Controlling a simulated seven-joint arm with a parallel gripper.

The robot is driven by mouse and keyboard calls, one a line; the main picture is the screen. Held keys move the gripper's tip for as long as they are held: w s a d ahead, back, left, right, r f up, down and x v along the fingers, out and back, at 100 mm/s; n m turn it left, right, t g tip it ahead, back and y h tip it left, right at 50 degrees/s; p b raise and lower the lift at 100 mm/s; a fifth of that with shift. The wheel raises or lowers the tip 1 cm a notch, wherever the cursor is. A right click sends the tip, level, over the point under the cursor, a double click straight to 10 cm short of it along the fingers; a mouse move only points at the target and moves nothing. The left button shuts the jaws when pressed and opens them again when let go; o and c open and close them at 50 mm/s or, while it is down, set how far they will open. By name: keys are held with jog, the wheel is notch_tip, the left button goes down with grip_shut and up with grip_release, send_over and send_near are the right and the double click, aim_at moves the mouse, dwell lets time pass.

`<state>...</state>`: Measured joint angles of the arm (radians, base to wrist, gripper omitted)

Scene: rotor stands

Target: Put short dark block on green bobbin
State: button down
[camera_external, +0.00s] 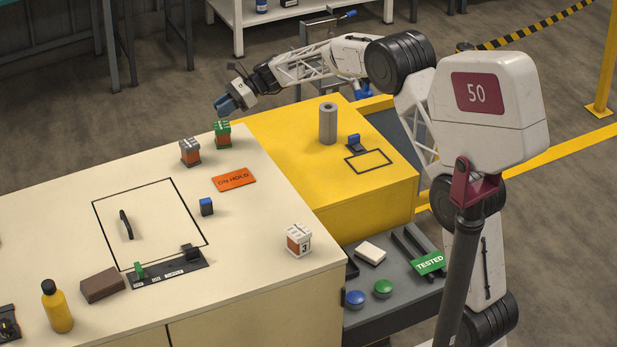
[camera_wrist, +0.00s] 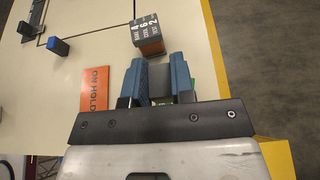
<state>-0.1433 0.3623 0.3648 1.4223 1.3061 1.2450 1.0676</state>
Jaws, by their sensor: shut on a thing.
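My gripper (camera_external: 226,104), with blue fingers, is in the air above the green bobbin (camera_external: 222,134) near the far edge of the cream table. In the wrist view the fingers (camera_wrist: 160,80) are apart, with a dull dark thing between them. It is mostly hidden by the fingers and palm, and I take it for the short dark block. Only a sliver of the green bobbin (camera_wrist: 192,88) shows beside the right finger. The bobbin has a green top and an orange body, and stands upright.
A grey-topped bobbin (camera_external: 190,151) stands close by; it also shows in the wrist view (camera_wrist: 147,35). An orange ON HOLD sign (camera_external: 234,179) lies flat. A blue block (camera_external: 206,206) and a white bobbin (camera_external: 299,239) stand nearer. A grey cylinder (camera_external: 328,123) stands on the yellow cabinet.

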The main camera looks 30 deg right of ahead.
jog(key=shift+w+a, duration=0.2)
jog(key=shift+w, duration=0.3)
jog(key=shift+f, duration=1.8)
jog(key=shift+f, duration=0.15)
jog(key=c, duration=1)
grip_release()
jog(key=shift+d+r, duration=0.35)
jog(key=shift+d, duration=0.15)
jog(key=v, duration=1.1)
